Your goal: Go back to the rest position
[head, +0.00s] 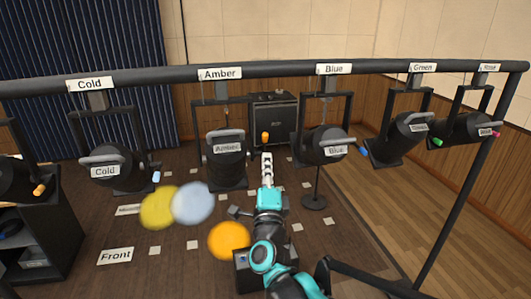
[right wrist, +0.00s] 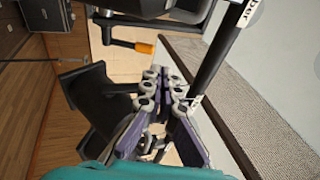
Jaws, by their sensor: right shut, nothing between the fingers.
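My right gripper (head: 267,158) is shut and empty, pointing up and away in the middle of the head view. Its fingers also show close together in the right wrist view (right wrist: 165,95). An orange knob (head: 265,137) of the Amber lamp (head: 226,160) appears just past the fingertips in the head view. In the right wrist view the orange knob (right wrist: 144,48) is apart from the fingers. My left gripper is in neither view.
A dark overhead bar (head: 270,69) carries labelled lamps, including Cold (head: 110,166), Blue (head: 322,147) and Green (head: 398,137). A black speaker-like box (head: 273,117) stands behind. Yellow, pale blue and orange light spots lie on the floor. Open wooden floor (head: 430,215) shows at right.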

